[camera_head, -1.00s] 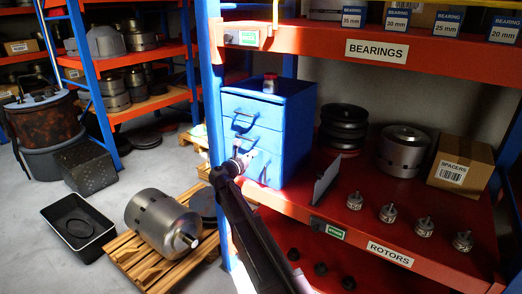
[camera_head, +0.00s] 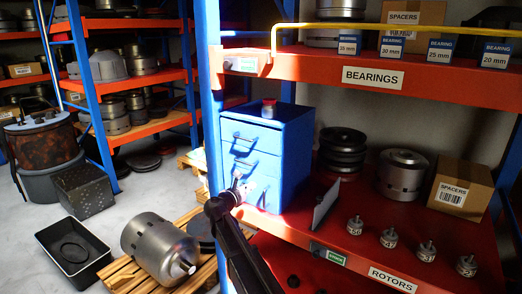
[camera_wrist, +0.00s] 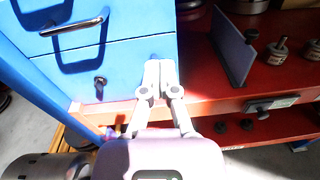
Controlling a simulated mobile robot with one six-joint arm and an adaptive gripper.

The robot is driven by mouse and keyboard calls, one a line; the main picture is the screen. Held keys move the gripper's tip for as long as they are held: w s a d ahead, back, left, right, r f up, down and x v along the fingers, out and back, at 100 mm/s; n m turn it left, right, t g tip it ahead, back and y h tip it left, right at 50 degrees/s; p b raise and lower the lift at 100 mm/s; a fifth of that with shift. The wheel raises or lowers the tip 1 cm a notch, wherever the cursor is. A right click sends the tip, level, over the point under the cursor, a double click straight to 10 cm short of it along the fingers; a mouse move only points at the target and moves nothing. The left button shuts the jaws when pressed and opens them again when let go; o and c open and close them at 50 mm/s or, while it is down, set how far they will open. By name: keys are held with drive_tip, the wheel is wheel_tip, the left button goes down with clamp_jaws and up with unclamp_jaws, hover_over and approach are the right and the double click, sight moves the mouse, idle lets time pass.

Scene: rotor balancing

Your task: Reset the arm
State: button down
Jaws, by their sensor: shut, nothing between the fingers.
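My gripper (camera_wrist: 160,82) is shut and empty, its two pale fingers side by side in the wrist view. Beyond the fingertips are the front of the blue drawer cabinet (camera_wrist: 125,70) and the red shelf; I cannot tell whether they touch anything. In the head view my gripper (camera_head: 240,186) is small and in front of the lower drawers of the blue cabinet (camera_head: 296,150). My dark arm reaches up to it from the bottom edge. The drawers look closed.
A red shelf (camera_head: 375,215) carries several small rotors, a grey upright plate (camera_head: 325,204) and a spacers box (camera_head: 460,188). A blue upright (camera_head: 211,90) stands left of the cabinet. A large rotor (camera_head: 158,248) lies on a pallet beside a black tray (camera_head: 95,265). Floor shows at left.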

drive_tip(key=s+d+f+m+g+y, duration=0.1)
drive_tip(key=s+d+f+m+g, duration=0.25)
drive_tip(key=d+m, duration=0.2)
drive_tip(key=s+d+f+m+g, duration=0.2)
drive_tip(key=s+d+f+m, duration=0.25)
drive_tip(key=d, duration=0.25)
drive_tip(key=s+d+f+m+g+y, duration=0.1)
drive_tip(key=s+d+f+m+g, duration=0.3)
drive_tip(key=d, duration=0.3)
drive_tip(key=s+d+f+m+g+y, duration=0.2)
drive_tip(key=s+m+y, duration=0.2)
drive_tip(key=s+m, duration=0.3)
drive_tip(key=s+d+f+m+g+y, duration=0.2)
drive_tip(key=s+m, duration=0.5)
drive_tip(key=s, duration=0.7)
drive_tip(key=shift+d+f+g+y+p, duration=0.2)
drive_tip(key=shift+f+g+y+p, duration=0.2)
drive_tip(key=shift+y, duration=0.6)
drive_tip(key=shift+s+f, duration=0.1)
